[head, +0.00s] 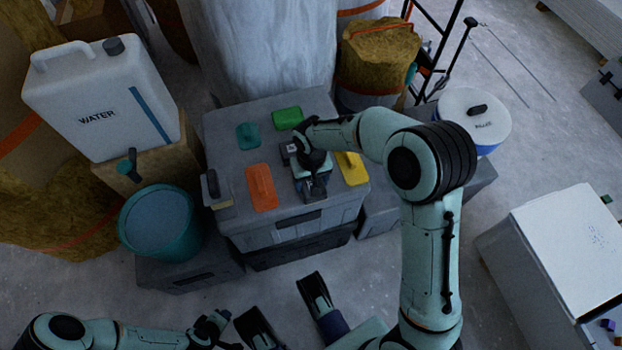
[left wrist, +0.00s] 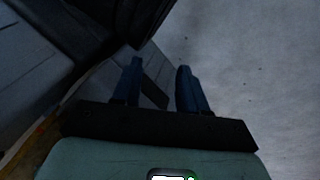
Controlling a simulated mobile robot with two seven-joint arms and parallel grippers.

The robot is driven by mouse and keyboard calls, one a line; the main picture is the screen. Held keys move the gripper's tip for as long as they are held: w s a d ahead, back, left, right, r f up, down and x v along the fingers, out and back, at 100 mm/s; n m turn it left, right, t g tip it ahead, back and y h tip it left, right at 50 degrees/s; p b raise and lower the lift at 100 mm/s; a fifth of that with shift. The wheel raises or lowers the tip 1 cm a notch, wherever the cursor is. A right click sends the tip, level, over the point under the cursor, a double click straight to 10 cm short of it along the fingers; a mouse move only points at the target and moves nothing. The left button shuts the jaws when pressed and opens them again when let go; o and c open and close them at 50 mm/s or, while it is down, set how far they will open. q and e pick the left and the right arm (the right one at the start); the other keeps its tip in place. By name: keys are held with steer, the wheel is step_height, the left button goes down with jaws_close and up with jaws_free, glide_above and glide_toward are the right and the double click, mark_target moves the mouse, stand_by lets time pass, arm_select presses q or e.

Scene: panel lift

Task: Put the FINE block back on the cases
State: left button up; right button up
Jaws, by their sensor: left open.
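The grey cases (head: 340,225) stand stacked in the middle of the head view. On the lid lie an orange block (head: 261,187), a teal block (head: 248,136), a green block (head: 287,118) and a yellow block (head: 352,169). I cannot read a FINE label on any of them. My right gripper (head: 313,186) points down over the lid between the orange and yellow blocks; its fingers and anything between them are unclear. My left gripper (head: 222,321) is low at the bottom left, away from the cases. In the left wrist view its jaws (left wrist: 160,85) are open and empty.
A dark-handled item (head: 214,184) is at the lid's left edge. A white WATER can (head: 98,100) and a teal bucket (head: 158,222) stand left of the cases. A white-lidded bucket (head: 474,118) is at the right.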

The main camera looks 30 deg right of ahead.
mark_target(311, 181)
steer(key=o, duration=1)
steer(key=shift+f, duration=0.1)
arm_select(q)
steer(key=shift+s+f, duration=0.1)
arm_select(e)
steer(key=shift+r, duration=0.3)
step_height(311, 181, up, 5)
steer(key=shift+f+p, duration=0.15)
steer(key=shift+p, duration=0.7)
arm_select(q)
steer(key=shift+g+h, duration=0.4)
steer(key=shift+g, duration=0.1)
steer(key=s+d+r, duration=0.1)
steer(key=s+r+p, duration=0.1)
steer(key=s+d+r, duration=0.1)
steer(key=r, duration=0.1)
steer(key=shift+s+d+r+p, duration=0.1)
steer(key=shift+s+d+p, duration=0.05)
steer(key=shift+d+p, duration=0.2)
arm_select(e)
step_height(311, 181, up, 7)
arm_select(q)
steer(key=shift+s+a, duration=0.1)
arm_select(e)
steer(key=shift+s, duration=0.1)
